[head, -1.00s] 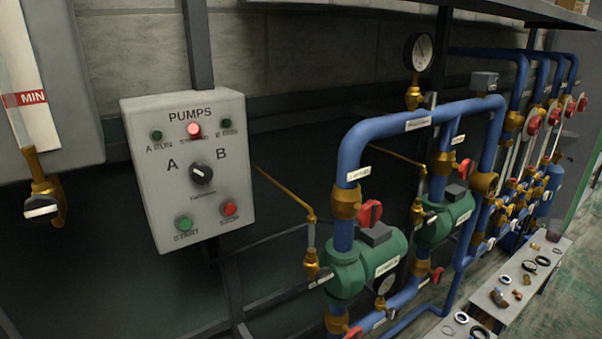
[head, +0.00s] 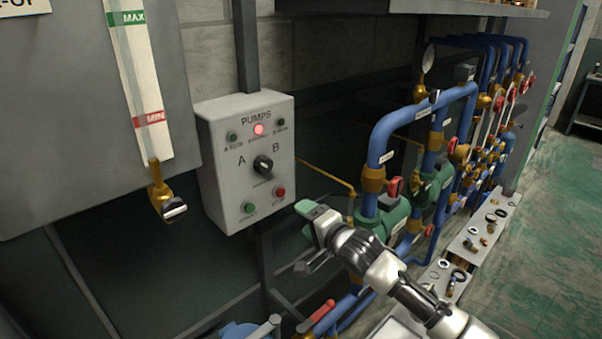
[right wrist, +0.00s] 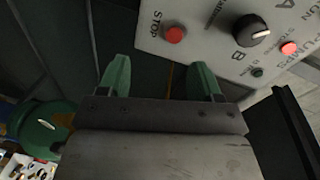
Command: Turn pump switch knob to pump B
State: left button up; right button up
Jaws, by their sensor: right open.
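The pump switch knob (head: 263,165) is black with a white mark and sits on a pale grey PUMPS box (head: 219,194), between the letters A and B. In the right wrist view the knob (right wrist: 250,30) is at the upper right, and its white mark points roughly between A and B, towards the lit red lamp. My right gripper (head: 306,219) is below and to the right of the box in the head view, apart from it. In the wrist view its two green fingers (right wrist: 158,78) are spread with nothing between them. My left gripper is not in view.
A red lamp (head: 258,129) is lit above the knob. A green start button (head: 248,208) and red stop button (head: 280,192) are below it. Blue pipes (head: 390,130) and green pumps stand to the right. A gauge tube with a brass valve (head: 160,192) hangs left.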

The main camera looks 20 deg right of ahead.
jog(key=t+y+p, duration=0.1)
jog(key=y, duration=0.1)
send_near(267, 168)
jog(key=shift+r+m, duration=0.1)
jog(key=shift+m, duration=0.4)
jog(key=b+x, duration=0.2)
jog(key=x, duration=0.6)
jog(key=shift+w+a+b, duration=0.1)
jog(key=shift+w+b, duration=0.15)
jog(key=shift+b, duration=0.05)
jog(key=shift+c, duration=0.2)
jog(key=c, duration=0.9)
jog(key=shift+o, duration=0.2)
jog(key=m+p, duration=0.2)
jog(key=m, duration=0.1)
jog(key=shift+m+p, duration=0.5)
jog(key=shift+m, duration=0.1)
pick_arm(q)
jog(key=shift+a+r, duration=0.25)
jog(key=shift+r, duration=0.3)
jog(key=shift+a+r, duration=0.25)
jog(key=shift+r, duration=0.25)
